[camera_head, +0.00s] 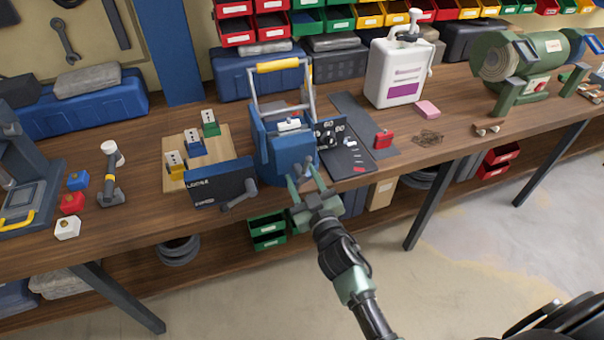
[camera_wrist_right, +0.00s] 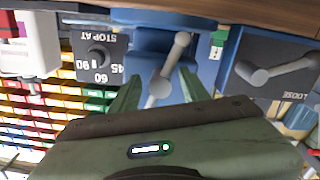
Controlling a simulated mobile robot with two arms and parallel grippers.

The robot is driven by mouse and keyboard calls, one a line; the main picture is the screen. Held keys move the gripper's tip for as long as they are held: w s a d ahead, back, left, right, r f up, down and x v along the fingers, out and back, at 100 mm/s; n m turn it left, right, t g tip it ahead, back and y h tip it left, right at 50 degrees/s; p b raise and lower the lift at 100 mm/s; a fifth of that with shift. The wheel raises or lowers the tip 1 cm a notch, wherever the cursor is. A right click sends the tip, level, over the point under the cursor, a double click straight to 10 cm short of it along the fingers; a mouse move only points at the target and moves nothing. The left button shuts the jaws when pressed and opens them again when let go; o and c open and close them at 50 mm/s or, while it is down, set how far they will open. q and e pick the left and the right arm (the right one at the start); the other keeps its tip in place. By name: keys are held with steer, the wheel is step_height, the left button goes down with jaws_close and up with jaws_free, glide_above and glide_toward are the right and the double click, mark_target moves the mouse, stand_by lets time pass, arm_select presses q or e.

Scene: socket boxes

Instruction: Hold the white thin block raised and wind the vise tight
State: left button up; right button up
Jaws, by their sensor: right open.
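The blue vise-like device (camera_head: 272,150) stands at the bench's front edge, with a yellow-gripped bar (camera_head: 278,66) raised over it. A small white thin block (camera_head: 289,124) lies on its top. A grey crank handle (camera_wrist_right: 163,75) on the blue front shows in the right wrist view. My right gripper (camera_head: 306,181) is open at the front of the device. In the right wrist view its green fingers (camera_wrist_right: 160,88) stand on either side of the crank handle; contact cannot be told. My left gripper is not in view.
A dark panel marked LOOSE (camera_head: 218,185) with its own grey lever (camera_head: 238,196) stands just left of the device. A dial panel (camera_head: 345,155) with numbers lies to the right. A wooden board (camera_head: 188,180) with colored blocks is farther left.

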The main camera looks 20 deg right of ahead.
steer(key=shift+w, duration=0.6)
steer(key=shift+c, duration=0.4)
jaws_close()
steer(key=shift+n, duration=0.9)
steer(key=shift+o, duration=0.4)
jaws_free()
steer(key=s+b, duration=0.1)
steer(key=s, duration=0.7)
